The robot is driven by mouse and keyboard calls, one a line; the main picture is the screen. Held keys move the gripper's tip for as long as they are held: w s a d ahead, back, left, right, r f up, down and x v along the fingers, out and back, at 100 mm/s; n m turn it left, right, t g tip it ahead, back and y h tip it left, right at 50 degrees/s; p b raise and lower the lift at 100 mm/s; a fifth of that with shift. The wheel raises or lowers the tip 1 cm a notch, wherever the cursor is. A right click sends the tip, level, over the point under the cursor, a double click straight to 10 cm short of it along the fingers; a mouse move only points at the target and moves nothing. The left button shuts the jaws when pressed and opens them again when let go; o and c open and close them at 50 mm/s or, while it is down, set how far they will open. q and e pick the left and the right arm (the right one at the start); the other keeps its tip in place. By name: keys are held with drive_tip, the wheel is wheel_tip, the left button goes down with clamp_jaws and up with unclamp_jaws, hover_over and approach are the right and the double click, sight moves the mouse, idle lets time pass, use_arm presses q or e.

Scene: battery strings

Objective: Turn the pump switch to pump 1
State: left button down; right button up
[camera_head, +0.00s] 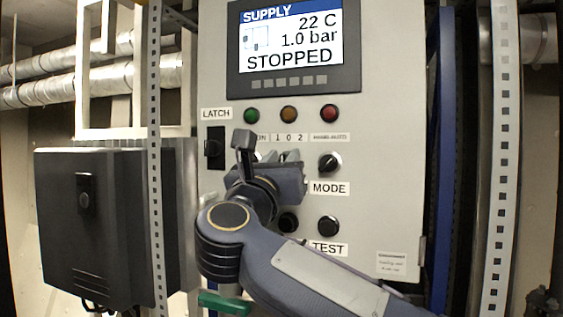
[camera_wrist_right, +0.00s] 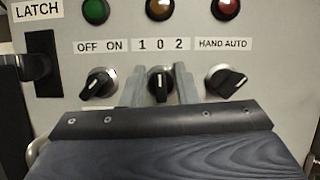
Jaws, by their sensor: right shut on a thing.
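The pump switch (camera_wrist_right: 161,84) is the black middle knob under the label "1 0 2" in the right wrist view. Its white mark points about straight up, towards 0. My right gripper (camera_wrist_right: 159,73) has one grey finger on each side of this knob and is shut on it. In the head view my right gripper (camera_head: 291,158) is at the panel below the "1 0 2" label and hides the pump switch. The supply panel (camera_head: 385,170) is a light grey cabinet. My left gripper is not in view.
The OFF/ON knob (camera_wrist_right: 98,84) is close on the left and the HAND/AUTO knob (camera_wrist_right: 227,82) on the right. The MODE knob (camera_head: 330,162) and TEST button (camera_head: 328,226) are nearby. The display (camera_head: 293,50) reads STOPPED. A black box (camera_head: 105,220) stands left.

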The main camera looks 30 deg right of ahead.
drive_tip(key=n+t+y, duration=0.1)
drive_tip(key=n, duration=0.2)
drive_tip(key=shift+n+t+y, duration=0.4)
drive_tip(key=shift+n+y, duration=0.1)
drive_tip(key=shift+n, duration=0.7)
drive_tip(key=n+y, duration=0.1)
drive_tip(key=n, duration=0.1)
drive_tip(key=n+y+p, duration=0.1)
drive_tip(key=n, duration=0.1)
drive_tip(key=shift+w+a+r+t, duration=0.1)
drive_tip(key=shift+t, duration=0.2)
drive_tip(key=shift+n+y+p, duration=0.5)
drive_tip(key=shift+n+p, duration=0.15)
drive_tip(key=shift+n, duration=0.55)
drive_tip(key=shift+f, duration=0.2)
drive_tip(key=o, duration=0.6)
